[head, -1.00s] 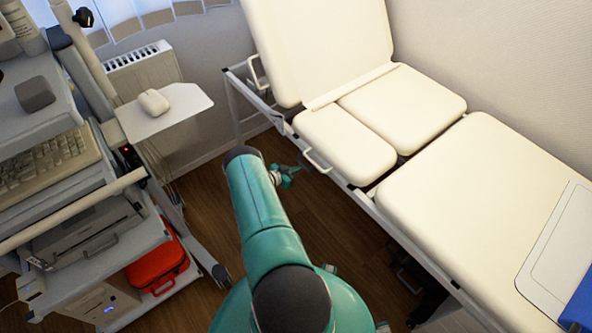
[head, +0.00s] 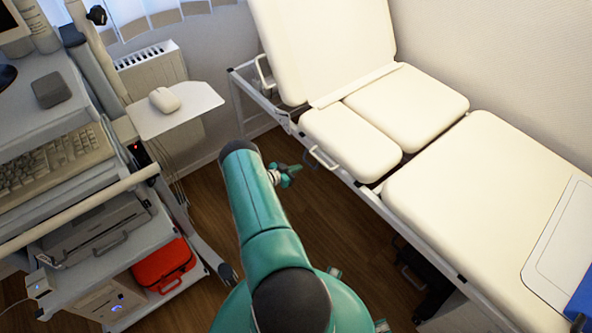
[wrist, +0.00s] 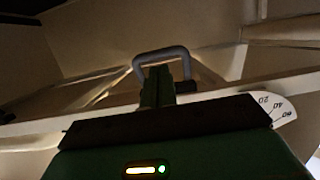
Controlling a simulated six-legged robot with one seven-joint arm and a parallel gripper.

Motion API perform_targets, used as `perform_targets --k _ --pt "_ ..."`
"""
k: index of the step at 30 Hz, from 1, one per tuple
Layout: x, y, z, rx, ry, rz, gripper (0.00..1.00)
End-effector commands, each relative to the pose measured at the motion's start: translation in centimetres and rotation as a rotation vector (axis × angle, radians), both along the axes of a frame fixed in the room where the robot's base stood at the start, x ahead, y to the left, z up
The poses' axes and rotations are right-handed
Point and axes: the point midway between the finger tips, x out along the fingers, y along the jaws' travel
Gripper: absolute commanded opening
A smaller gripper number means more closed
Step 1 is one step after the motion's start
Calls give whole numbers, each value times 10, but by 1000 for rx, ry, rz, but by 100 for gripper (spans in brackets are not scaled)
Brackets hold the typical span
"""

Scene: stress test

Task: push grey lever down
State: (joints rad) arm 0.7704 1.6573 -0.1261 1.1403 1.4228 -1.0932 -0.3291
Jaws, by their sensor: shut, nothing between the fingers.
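The grey lever (wrist: 163,53) is a looped handle below the edge of the treatment couch, seen in the wrist view at upper middle. In the head view a pale looped handle (head: 322,158) on the couch's side looks like the same one. My gripper (wrist: 157,76) is shut and empty. In the wrist view its green fingertips overlap the loop's opening; I cannot tell whether they touch it. In the head view my gripper (head: 297,169) is just left of the handle.
The cream padded couch (head: 478,190) fills the right side. A cart (head: 75,235) with keyboard, mouse shelf and red bag (head: 162,265) stands at left. A radiator (head: 150,70) is behind. Wooden floor (head: 200,200) is open between cart and couch.

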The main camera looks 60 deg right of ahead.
Motion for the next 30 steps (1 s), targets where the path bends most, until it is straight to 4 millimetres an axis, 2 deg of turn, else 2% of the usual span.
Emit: perform_targets --k 1,13,18,30 --pt "6 11 -4 3 1 3 0" --pt "37 73 -18 2 0 3 0" --pt "42 83 -20 0 0 1 0" --pt "43 86 -20 1 0 0 0"
